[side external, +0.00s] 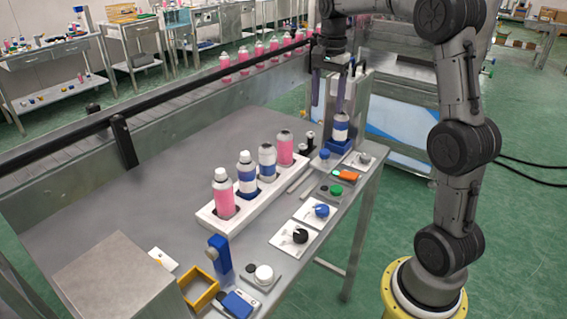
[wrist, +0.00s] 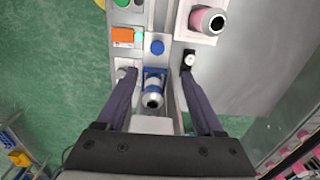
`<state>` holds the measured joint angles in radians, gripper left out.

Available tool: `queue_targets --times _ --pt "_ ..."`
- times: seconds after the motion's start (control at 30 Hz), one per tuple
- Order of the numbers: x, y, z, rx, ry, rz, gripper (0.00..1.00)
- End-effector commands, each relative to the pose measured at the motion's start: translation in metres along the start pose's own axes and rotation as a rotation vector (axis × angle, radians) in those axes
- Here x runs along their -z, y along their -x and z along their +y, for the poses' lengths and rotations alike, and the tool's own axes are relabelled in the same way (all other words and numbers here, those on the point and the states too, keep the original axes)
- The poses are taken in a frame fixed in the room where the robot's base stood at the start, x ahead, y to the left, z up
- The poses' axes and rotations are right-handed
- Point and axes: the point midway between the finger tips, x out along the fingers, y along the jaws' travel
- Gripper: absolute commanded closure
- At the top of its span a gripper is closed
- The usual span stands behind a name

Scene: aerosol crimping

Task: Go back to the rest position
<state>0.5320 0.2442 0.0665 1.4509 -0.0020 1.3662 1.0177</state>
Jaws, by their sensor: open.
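My gripper (side external: 327,106) hangs above the crimping station at the back right of the table. Its two long fingers point down and stand apart. A blue-and-white can (side external: 340,131) stands upright in a blue holder (side external: 339,146) at the station, below the fingers. In the wrist view, my gripper (wrist: 157,76) is open, with the can (wrist: 152,97) and blue holder (wrist: 154,72) between its fingers in the picture. A gap shows on both sides of the can. The fingers hold nothing.
A white rack (side external: 208,213) with several pink and blue cans stands mid-table. Buttons and dials, including a black knob (side external: 300,236) and an orange block (side external: 348,176), line the right edge. A yellow frame (side external: 201,292) and a grey box (side external: 110,280) are at the front. A conveyor with pink bottles runs behind.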

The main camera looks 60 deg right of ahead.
Motion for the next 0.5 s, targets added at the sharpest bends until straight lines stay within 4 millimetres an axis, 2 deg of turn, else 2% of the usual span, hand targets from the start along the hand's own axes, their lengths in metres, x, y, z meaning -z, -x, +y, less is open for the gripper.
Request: queue_targets --times 0.03,0.1,0.23,0.37,0.5 --pt "-0.011 0.016 -0.003 0.033 0.027 0.019 0.31" --pt "-0.033 0.035 0.001 0.067 0.068 0.037 0.31" --pt "-0.084 0.062 0.024 0.131 0.177 0.065 0.31" --pt "-0.13 0.074 0.058 0.199 0.352 0.097 0.31" --pt "-0.169 0.071 0.099 0.27 0.579 0.139 0.31"
